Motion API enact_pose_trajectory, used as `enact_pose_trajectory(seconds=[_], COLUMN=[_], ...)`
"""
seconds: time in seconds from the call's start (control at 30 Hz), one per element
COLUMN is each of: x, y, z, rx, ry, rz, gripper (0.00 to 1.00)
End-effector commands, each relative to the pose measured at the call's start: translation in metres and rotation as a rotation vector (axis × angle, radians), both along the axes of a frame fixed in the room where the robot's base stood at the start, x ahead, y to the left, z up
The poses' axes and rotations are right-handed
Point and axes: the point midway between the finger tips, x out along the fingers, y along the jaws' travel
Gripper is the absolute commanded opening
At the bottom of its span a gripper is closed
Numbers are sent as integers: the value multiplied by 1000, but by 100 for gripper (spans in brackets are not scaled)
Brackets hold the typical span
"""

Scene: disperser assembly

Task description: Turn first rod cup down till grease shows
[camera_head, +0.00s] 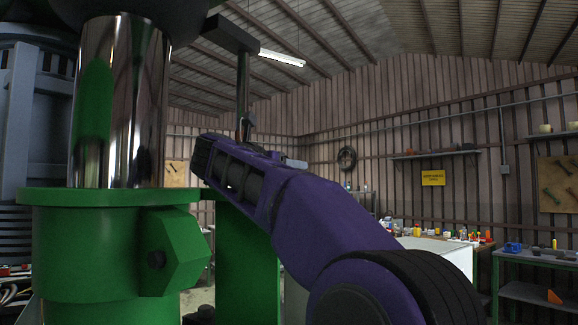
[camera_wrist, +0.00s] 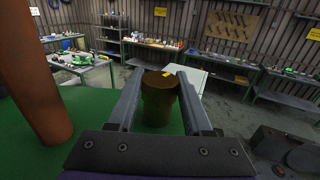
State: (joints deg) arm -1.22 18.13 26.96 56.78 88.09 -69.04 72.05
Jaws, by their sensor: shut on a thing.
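A brown, brass-like cup (camera_wrist: 159,104) stands upright in the middle of the wrist view. A small yellow patch shows on its top; I cannot tell whether it is grease or a marking. My gripper (camera_wrist: 158,84) is shut on the cup, with one grey finger along each side of it. A thick copper-brown rod (camera_wrist: 30,85) rises from the green surface (camera_wrist: 85,115) at the left. In the head view, the cup and my gripper's fingers cannot be made out.
In the head view, a shiny metal column (camera_head: 120,100) stands in a green flanged housing (camera_head: 90,245) at the left, close to my purple arm. Benches with bottles (camera_head: 440,233) and a wall shelf (camera_head: 435,154) lie farther back. The wrist view shows a cluttered table (camera_wrist: 80,62) behind.

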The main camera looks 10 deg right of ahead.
Motion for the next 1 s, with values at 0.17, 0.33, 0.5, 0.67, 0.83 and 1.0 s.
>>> enact_pose_trajectory(seconds=[0.17, 0.33, 0.5, 0.67, 0.83, 1.0], x=[1, 0, 0, -7, -30, -61], y=[0, 0, 0, 7, 29, 59], z=[-1, -1, -1, -1, -1, -2], rx=[1, 0, 0, 0, 0, 1], ry=[2, 1, 1, 0, -1, -1], rz=[-1, 0, 0, 3, 4, 6], gripper=[66, 80, 80, 80, 80, 80])
